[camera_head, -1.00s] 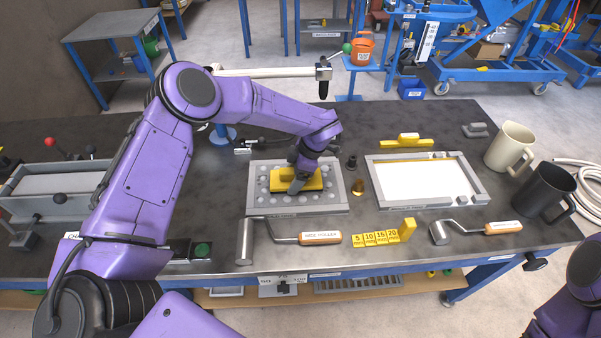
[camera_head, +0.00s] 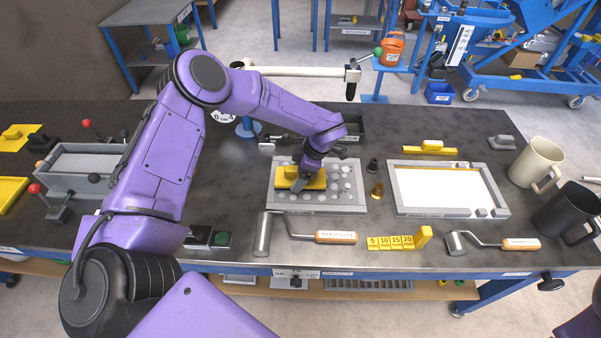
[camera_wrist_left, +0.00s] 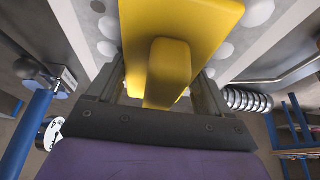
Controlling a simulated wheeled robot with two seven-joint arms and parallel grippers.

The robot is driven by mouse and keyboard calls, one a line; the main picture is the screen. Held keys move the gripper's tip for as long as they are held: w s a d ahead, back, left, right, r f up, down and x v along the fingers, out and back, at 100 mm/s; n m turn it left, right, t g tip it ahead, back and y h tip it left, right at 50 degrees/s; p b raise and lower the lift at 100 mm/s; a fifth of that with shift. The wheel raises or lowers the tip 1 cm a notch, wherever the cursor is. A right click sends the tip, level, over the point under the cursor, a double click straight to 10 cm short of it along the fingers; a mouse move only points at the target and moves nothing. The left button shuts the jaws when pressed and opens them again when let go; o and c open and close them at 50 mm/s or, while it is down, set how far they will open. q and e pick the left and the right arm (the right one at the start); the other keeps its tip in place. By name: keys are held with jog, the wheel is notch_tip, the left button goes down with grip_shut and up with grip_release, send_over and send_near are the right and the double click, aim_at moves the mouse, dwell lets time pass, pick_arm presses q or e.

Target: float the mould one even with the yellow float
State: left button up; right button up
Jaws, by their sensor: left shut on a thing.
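My left gripper (camera_head: 301,182) is shut on the handle of a yellow float (camera_head: 315,181). The float lies over the left part of a grey mould (camera_head: 360,204); its plate looks flat. Round grey lumps show in the mould around the float, mostly to its right. In the left wrist view the float (camera_wrist_left: 215,15) has its handle between the fingers, with pale lumps on both sides. Whether the plate touches the lumps is hard to tell. A second mould (camera_head: 400,208), filled smooth and white, lies to the right. My right gripper is not in view.
A roller (camera_head: 263,235) with a wooden handle lies in front of the mould. Small dark and brass pieces (camera_head: 377,190) stand between the moulds. Two jugs (camera_head: 537,163) stand at right.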

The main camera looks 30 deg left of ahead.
aim_at(323, 176)
pick_arm(q)
jog(key=shift+w+d+b, duration=0.35)
jog(key=shift+w+d, duration=0.3)
jog(key=shift+d, duration=0.4)
jog(key=shift+w+d+b, duration=0.4)
jog(key=shift+w+d, duration=0.3)
jog(key=shift+d, duration=0.35)
jog(key=shift+w+d+b, duration=0.35)
jog(key=shift+w+d, duration=0.3)
jog(key=shift+d, duration=0.4)
jog(key=shift+w+d+f+b, duration=0.1)
jog(key=shift+w+d+b, duration=0.3)
jog(key=shift+d, duration=0.25)
jog(key=shift+w+d, duration=0.2)
jog(key=shift+d, duration=0.2)
jog(key=shift+s+a+r+p, duration=0.25)
jog(key=shift+s+a+p, duration=0.2)
jog(key=shift+a, duration=0.25)
jog(key=shift+s+a, duration=0.3)
jog(key=shift+a, duration=0.25)
jog(key=shift+s+a+p, duration=0.45)
jog(key=shift+a+p, duration=0.3)
jog(key=shift+s+a+f, duration=0.15)
jog(key=shift+a+f, duration=0.05)
jog(key=shift+r, duration=0.1)
